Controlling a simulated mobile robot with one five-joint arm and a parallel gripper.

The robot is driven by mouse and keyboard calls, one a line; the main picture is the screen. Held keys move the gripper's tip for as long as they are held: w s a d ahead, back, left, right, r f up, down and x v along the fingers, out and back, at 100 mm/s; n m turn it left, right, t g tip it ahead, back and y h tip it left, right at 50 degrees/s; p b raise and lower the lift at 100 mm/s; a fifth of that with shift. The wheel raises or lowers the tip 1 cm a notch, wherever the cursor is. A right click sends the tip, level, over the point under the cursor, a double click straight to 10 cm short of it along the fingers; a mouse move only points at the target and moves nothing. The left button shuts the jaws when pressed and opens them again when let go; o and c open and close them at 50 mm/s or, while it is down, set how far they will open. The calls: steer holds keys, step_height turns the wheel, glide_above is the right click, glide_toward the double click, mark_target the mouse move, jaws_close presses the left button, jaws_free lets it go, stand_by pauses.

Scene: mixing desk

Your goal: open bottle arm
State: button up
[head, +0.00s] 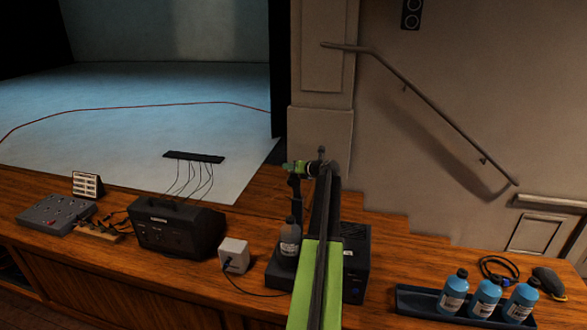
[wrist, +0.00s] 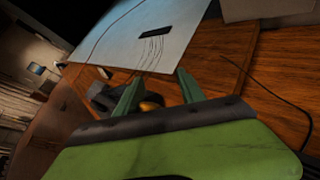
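A grey bottle with a dark cap (head: 290,240) stands upright on a low black device (head: 280,273), just left of my arm in the head view. My gripper (head: 290,168) is beyond and above the bottle, pointing left, and looks apart from it. In the wrist view its two green fingers (wrist: 158,82) are spread apart. A small yellow-orange thing (wrist: 151,106) shows low between them; I cannot tell what it is. The bottle is not clearly seen in the wrist view. My arm hides part of the black device.
Several blue bottles (head: 487,297) stand in a dark tray (head: 425,302) at the right. A white box (head: 234,255), a black case (head: 178,228) and a mixer (head: 57,214) stand left on the wooden desk. A cable and dark handheld tool (head: 549,281) lie right.

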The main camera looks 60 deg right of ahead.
steer(key=shift+s, duration=0.1)
steer(key=p+v, duration=0.6)
steer(key=v, duration=1.1)
steer(key=shift+s+p, duration=0.2)
steer(key=shift+p, duration=0.1)
steer(key=shift+r, duration=0.15)
